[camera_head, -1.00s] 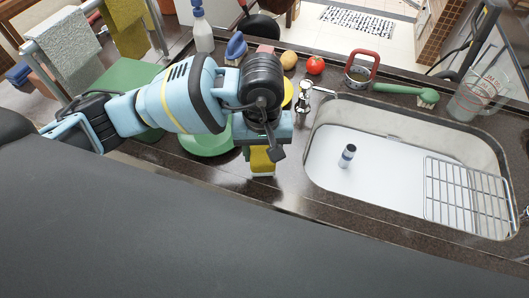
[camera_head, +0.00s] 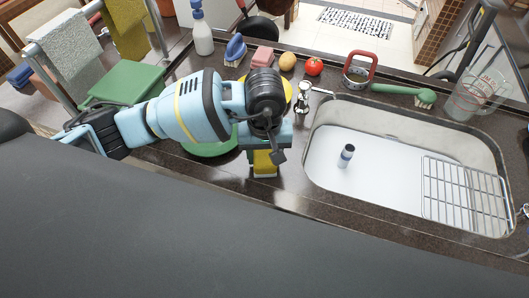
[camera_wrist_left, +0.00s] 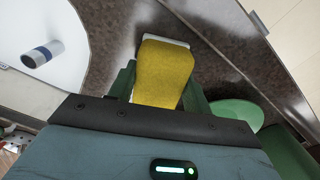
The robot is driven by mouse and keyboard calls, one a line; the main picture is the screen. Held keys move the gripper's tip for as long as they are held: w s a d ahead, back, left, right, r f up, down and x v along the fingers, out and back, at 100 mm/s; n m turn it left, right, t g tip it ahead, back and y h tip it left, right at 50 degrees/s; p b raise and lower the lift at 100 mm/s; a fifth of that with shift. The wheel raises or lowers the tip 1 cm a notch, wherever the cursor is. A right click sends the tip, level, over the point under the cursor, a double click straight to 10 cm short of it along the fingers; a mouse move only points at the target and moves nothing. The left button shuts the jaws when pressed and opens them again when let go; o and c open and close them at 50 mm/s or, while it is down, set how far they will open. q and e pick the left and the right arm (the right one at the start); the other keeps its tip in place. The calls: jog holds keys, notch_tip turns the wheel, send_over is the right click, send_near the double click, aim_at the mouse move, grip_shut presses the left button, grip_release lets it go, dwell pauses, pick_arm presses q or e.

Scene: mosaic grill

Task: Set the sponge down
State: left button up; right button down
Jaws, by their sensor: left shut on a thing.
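The sponge (camera_head: 264,167) is yellow with a white layer at its end. It is between the fingers of my left gripper (camera_head: 264,156), in front of the dark counter (camera_head: 225,172), left of the sink. In the left wrist view the sponge (camera_wrist_left: 163,72) sits between the green fingers of my left gripper (camera_wrist_left: 160,90), with its white edge pointing away from the palm. The counter (camera_wrist_left: 210,28) is beyond it. I cannot tell whether the sponge touches the counter. My right gripper is not in view.
The sink (camera_head: 385,180) with a wire rack (camera_head: 465,195) and a small cylinder (camera_head: 346,155) is to the right. The tap (camera_head: 303,98) stands at its left edge. A green plate (camera_head: 208,148) is left of the gripper.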

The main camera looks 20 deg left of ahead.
aim_at(265, 153)
pick_arm(q)
jog(key=shift+f, duration=0.2)
jog(key=o, duration=1)
jog(key=shift+o, duration=0.2)
jog(key=shift+r, duration=0.15)
notch_tip(265, 153, up, 12)
